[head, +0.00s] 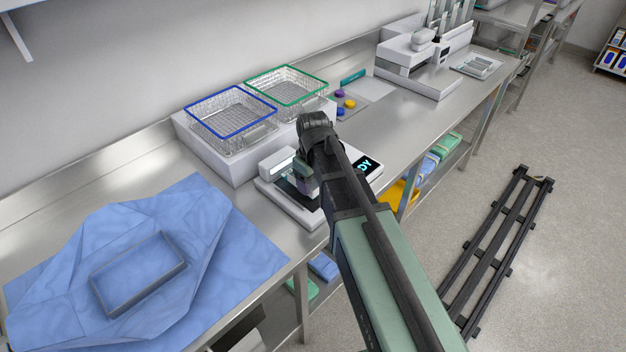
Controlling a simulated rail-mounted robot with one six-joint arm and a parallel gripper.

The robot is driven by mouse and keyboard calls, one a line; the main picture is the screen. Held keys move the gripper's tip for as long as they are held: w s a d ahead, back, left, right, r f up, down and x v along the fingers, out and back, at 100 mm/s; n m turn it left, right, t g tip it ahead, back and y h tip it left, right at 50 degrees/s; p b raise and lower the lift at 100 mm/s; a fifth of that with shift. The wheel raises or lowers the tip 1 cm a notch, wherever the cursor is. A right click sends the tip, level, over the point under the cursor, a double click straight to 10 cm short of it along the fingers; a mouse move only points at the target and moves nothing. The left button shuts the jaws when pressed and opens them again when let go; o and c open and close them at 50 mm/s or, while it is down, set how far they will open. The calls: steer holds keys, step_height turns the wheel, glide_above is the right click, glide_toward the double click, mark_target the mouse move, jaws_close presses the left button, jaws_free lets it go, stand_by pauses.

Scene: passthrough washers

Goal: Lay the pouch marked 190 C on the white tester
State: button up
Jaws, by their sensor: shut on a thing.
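A white bench device (283,201) with a lit display reading "DY" (368,165), the rest covered by my arm, stands at the bench's front edge. It looks like the tester, but I cannot read a name. My gripper (306,184) points down over the middle of this device, partly hidden by my own wrist and arm. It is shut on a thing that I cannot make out. No 190 C marking can be read. I cannot tell whether the held thing touches the device.
A blue-rimmed basket (232,133) and a green-rimmed basket (288,99) stand on a white block behind the device. A blue wrap (215,251) with a grey tray (140,275) lies left. Another white machine (405,65) stands far right. Coloured packs lie on the lower shelf.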

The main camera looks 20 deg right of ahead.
steer(key=shift+f, duration=0.1)
steer(key=shift+f+b, duration=0.55)
steer(key=shift+b, duration=0.05)
steer(key=shift+f, duration=0.1)
steer(key=shift+f+b, duration=0.7)
steer(key=shift+b, duration=0.1)
steer(key=shift+r, duration=0.1)
steer(key=o, duration=1.1)
step_height(320, 180, up, 8)
steer(key=p, duration=0.8)
steer(key=shift+r, duration=0.1)
